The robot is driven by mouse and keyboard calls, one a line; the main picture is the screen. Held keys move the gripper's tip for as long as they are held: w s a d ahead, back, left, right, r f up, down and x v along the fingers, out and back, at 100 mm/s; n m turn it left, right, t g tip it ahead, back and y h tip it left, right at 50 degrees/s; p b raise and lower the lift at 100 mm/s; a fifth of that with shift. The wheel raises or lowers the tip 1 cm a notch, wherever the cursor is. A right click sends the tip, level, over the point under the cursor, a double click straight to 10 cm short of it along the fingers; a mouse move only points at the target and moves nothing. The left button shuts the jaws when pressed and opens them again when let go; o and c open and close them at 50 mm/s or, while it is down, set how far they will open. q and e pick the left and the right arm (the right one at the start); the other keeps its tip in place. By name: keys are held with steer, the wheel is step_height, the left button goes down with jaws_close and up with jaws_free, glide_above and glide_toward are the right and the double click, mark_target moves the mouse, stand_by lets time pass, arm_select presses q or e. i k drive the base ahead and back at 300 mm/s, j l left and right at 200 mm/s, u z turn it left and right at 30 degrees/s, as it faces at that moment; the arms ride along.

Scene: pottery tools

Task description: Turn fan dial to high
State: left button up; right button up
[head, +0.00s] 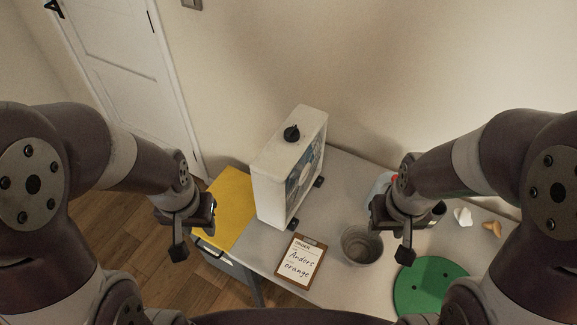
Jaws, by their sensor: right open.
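A white box fan (272,181) stands upright on the grey table, its grille facing right. Its black dial (291,133) is on the top face; its setting is too small to read. My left gripper (178,252) hangs left of the fan, apart from it and pointing down; its jaw opening cannot be made out. My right gripper (405,254) is open to the right of the fan, above the table near a grey bucket. Neither gripper touches the dial or the fan.
A grey bucket (361,244), a green disc (428,287) and small white (463,217) and orange (492,228) pieces are on the table's right. A yellow-topped cabinet (233,208) stands left. The wall is behind.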

mark_target(291, 135)
steer(key=j+z, duration=0.25)
steer(key=z, duration=0.2)
steer(key=i+j+z, duration=0.1)
steer(key=j+z, duration=0.15)
steer(key=z, duration=0.15)
